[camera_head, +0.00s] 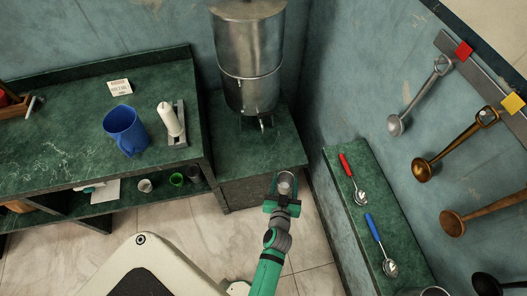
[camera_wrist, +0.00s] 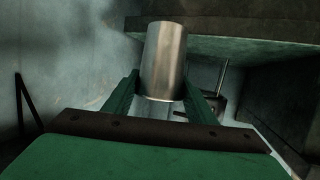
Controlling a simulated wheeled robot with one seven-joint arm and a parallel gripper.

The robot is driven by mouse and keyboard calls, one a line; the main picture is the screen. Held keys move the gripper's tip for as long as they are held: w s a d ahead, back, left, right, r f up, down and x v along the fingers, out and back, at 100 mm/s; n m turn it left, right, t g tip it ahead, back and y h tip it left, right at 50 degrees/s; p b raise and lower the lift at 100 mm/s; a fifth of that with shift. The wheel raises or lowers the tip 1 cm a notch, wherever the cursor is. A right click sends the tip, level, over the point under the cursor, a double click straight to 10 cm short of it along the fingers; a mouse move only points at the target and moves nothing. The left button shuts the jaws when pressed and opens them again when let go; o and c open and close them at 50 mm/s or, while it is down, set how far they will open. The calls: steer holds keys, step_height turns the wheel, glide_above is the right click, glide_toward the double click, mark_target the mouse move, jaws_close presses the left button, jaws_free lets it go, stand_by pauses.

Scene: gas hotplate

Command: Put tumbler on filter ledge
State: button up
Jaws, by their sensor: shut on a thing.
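A small silver metal tumbler (camera_wrist: 163,62) is between the two green fingers of my gripper (camera_wrist: 160,100) in the wrist view. The tumbler looks nearly upright there. In the head view my gripper (camera_head: 284,203) is shut on the tumbler (camera_head: 286,184) in front of the green ledge (camera_head: 271,158) under the large metal filter urn (camera_head: 250,70). The tumbler appears close to the ledge's front edge, and I cannot tell its exact height. The wrist view shows a dark slab edge (camera_wrist: 240,48) behind and to the right of the tumbler.
The urn's spout (camera_head: 264,122) overhangs the ledge. At right, a narrow shelf (camera_head: 372,205) holds red-handled and blue-handled spoons. Ladles hang on the right wall.

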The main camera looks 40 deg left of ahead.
steer(key=s+a+r+n+g+y, duration=0.1)
steer(key=s+a+r+n+y, duration=0.1)
steer(key=s+a, duration=0.35)
steer(key=shift+a+r+x, duration=0.25)
steer(key=shift+r+x, duration=0.1)
steer(key=shift+x, duration=3.05)
steer(key=shift+a+r+x, duration=0.25)
steer(key=shift+r+x, duration=0.1)
steer(key=shift+x, duration=3.05)
steer(key=shift+a+r+x, duration=0.25)
steer(key=shift+r+x, duration=0.1)
steer(key=shift+x, duration=3.05)
steer(key=shift+s+f, duration=0.1)
steer(key=shift+s, duration=0.05)
steer(key=o, duration=1.1)
